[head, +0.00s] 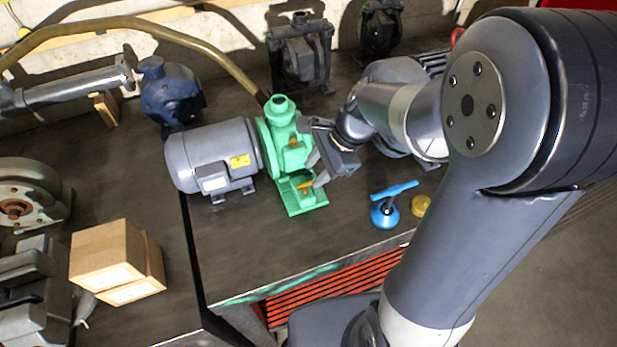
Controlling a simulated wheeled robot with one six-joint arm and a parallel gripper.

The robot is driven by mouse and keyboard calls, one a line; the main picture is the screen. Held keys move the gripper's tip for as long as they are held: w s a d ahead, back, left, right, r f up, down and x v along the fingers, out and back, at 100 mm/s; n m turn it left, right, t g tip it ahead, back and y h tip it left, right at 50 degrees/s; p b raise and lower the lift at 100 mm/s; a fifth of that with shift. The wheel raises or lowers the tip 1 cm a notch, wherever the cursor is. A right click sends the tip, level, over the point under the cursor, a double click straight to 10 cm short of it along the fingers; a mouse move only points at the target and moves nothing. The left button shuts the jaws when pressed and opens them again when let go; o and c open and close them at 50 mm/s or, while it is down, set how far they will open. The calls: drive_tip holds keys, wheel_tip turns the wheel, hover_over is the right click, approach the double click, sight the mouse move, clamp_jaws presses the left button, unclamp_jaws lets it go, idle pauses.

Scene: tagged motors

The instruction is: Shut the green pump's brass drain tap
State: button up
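The green pump (280,133) stands on the dark bench top, joined to a grey motor (212,157) on its left. Its brass drain tap (305,185) shows low on the pump, above the green foot; a second small brass part sits higher on the body. My gripper (316,170) reaches in from the right, just beside the pump and close to the tap. Its two fingers look spread apart, with nothing seen between them. Whether a finger touches the tap's handle cannot be told from this view.
A blue valve with a T-handle (388,205) and a yellow cap (421,206) stand right of the pump near the front edge. A brown hose (190,38) arches behind. Dark pumps (300,52) stand at the back. Cardboard boxes (105,255) sit at the left front.

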sight(304, 185)
drive_tip(key=v, duration=0.5)
drive_tip(key=shift+r, duration=0.1)
drive_tip(key=x, duration=1)
drive_tip(key=shift+a+f, duration=0.1)
drive_tip(key=shift+f, duration=0.2)
drive_tip(key=shift+w+f+n, duration=0.15)
drive_tip(key=shift+f+n, duration=0.1)
drive_tip(key=shift+n, duration=0.05)
drive_tip(key=shift+r+n+g, duration=0.1)
drive_tip(key=shift+n+g, duration=0.3)
drive_tip(key=shift+n, duration=0.5)
